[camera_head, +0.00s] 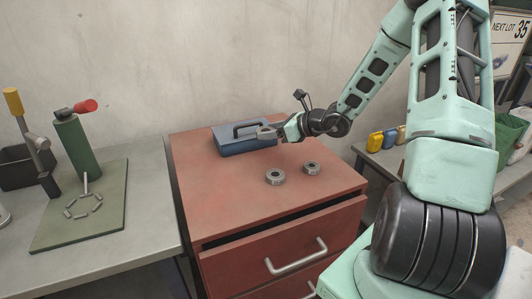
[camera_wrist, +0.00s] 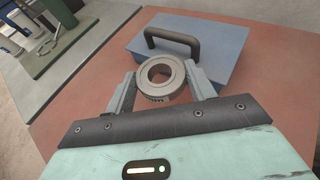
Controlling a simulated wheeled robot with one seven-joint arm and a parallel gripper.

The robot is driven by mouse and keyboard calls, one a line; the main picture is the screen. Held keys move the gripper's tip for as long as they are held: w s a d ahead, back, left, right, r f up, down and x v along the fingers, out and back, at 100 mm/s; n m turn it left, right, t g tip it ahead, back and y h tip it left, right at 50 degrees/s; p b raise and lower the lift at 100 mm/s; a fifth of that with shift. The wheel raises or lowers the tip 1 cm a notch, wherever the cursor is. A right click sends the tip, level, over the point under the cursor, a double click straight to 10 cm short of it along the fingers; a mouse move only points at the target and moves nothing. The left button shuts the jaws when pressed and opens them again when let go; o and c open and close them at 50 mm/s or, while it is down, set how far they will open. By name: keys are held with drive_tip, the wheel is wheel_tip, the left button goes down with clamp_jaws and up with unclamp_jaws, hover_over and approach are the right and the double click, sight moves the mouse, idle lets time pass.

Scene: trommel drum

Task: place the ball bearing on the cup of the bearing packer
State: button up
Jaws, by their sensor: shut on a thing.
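The ball bearing (camera_wrist: 179,78), a grey steel ring with an open centre, is held between the two fingers of my gripper (camera_wrist: 163,84) in the wrist view. In the camera_head view my gripper (camera_head: 272,133) is over the back of the red cabinet, just in front of the blue toolbox, with the bearing small at its tip. No cup is clearly visible. A green column with a red-ended lever (camera_head: 76,146) stands on the grey bench at left, and beside it a yellow-handled lever device (camera_head: 30,132); I cannot tell which is the bearing packer.
Two other rings lie on the red cabinet top (camera_head: 225,205): a larger one (camera_head: 275,177) and a smaller one (camera_head: 311,168). The blue toolbox (camera_head: 232,147) is behind. The cabinet's front left is clear.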

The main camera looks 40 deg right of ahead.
sight(271, 159)
wheel_tip(271, 159, down, 8)
drive_tip(key=shift+r, duration=0.25)
drive_tip(key=shift+f, duration=0.1)
drive_tip(key=o, duration=1.1)
drive_tip(key=shift+f, duration=0.1)
drive_tip(key=shift+c, duration=0.2)
